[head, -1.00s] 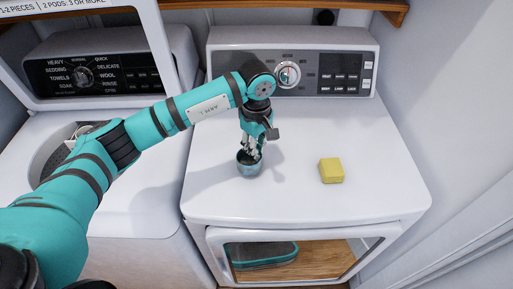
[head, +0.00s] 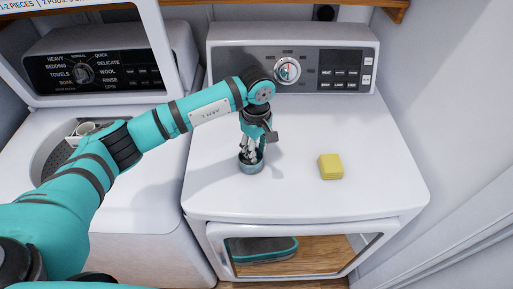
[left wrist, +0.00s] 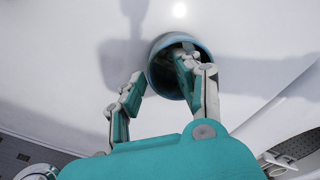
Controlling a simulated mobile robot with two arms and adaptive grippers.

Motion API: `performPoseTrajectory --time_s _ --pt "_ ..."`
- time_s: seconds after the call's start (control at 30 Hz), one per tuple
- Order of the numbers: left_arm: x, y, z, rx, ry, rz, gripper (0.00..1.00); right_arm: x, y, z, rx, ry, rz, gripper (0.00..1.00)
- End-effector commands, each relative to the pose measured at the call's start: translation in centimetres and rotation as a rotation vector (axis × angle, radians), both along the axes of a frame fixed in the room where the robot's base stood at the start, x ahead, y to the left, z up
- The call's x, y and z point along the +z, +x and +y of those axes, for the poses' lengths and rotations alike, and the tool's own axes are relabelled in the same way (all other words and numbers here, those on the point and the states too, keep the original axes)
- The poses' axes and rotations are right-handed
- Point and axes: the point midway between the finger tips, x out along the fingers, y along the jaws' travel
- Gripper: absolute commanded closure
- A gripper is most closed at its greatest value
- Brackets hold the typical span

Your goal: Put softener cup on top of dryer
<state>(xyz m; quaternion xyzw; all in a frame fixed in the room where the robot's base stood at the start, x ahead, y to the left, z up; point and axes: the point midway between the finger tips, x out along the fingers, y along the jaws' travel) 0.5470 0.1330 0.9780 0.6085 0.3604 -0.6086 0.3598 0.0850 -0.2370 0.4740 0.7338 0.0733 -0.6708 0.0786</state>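The softener cup (head: 250,169), a small grey-teal open cup, stands upright on top of the white dryer (head: 290,195), toward its front left. My left gripper (head: 252,154) points down at the cup. In the left wrist view, one finger reaches inside the cup (left wrist: 163,82), and the other finger is outside its rim with a visible gap. The gripper is open; I see no grip on the cup wall. The cup's inside is partly hidden by the finger. My right gripper is not in view.
A yellow sponge (head: 330,167) lies on the dryer top to the right of the cup. The dryer's control panel (head: 320,75) rises behind. The open washer (head: 125,215) stands to the left. The right half of the dryer top is mostly clear.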

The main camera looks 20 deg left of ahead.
Motion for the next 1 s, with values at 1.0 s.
performPoseTrajectory --time_s 1.0 --pt "12.3 0.0 0.0 0.0 0.0 0.0 0.66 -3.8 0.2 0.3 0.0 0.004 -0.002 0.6"
